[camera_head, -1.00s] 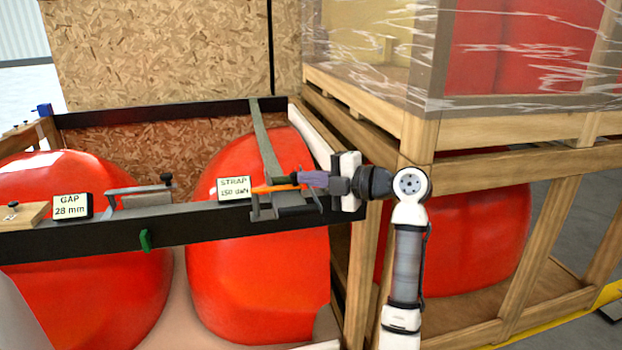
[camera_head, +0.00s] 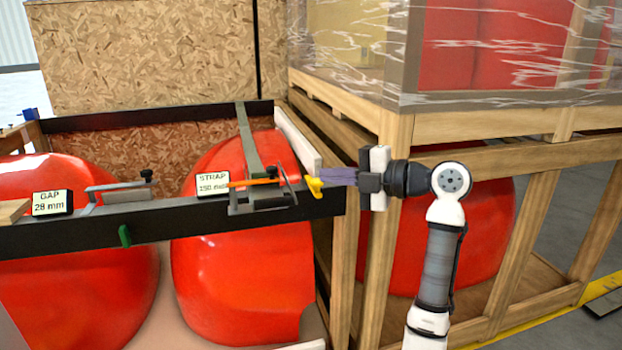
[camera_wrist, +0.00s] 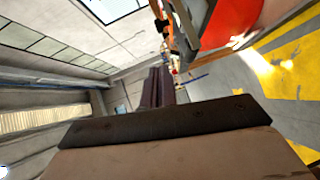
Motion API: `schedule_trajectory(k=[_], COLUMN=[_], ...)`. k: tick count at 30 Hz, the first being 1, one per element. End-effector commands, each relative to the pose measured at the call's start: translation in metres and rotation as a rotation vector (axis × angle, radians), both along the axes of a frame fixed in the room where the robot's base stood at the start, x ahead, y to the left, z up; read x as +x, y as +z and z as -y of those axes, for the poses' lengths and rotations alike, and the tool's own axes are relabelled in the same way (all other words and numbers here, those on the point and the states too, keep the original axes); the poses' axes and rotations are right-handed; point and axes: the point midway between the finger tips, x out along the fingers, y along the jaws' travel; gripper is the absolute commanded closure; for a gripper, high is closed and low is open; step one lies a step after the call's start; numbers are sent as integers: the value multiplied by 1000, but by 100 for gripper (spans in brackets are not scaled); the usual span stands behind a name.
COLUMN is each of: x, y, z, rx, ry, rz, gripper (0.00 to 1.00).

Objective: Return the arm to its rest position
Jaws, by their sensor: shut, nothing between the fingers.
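My gripper (camera_head: 324,177) is at the right end of the black beam (camera_head: 150,222), with its purple fingers pointing left and closed together. The closed fingers also show in the wrist view (camera_wrist: 158,86), with nothing between them. My arm bends down from the wrist at the right of the head view. A yellow piece (camera_head: 314,187) sits right by the fingertips; I cannot tell whether they touch. To its left is a ratchet buckle (camera_head: 265,200) with an orange bar (camera_head: 255,183), on the grey-green strap (camera_head: 248,140).
Red nosecones (camera_head: 240,265) stand below and behind the beam. A "STRAP 150" sign (camera_head: 213,184), a clamp (camera_head: 120,190) and a "GAP 28 mm" sign (camera_head: 52,202) are on the beam. A wooden crate frame (camera_head: 375,240) stands close behind my arm. Grey floor shows at far right.

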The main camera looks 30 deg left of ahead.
Motion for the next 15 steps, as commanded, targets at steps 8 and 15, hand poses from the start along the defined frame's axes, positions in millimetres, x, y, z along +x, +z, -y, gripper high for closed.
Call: schedule_trajectory(k=[8,15], x=[3,1], y=[2,6], z=[14,-16], rx=[0,25], ry=[1,-103], rz=[0,-89], gripper=[100,100])
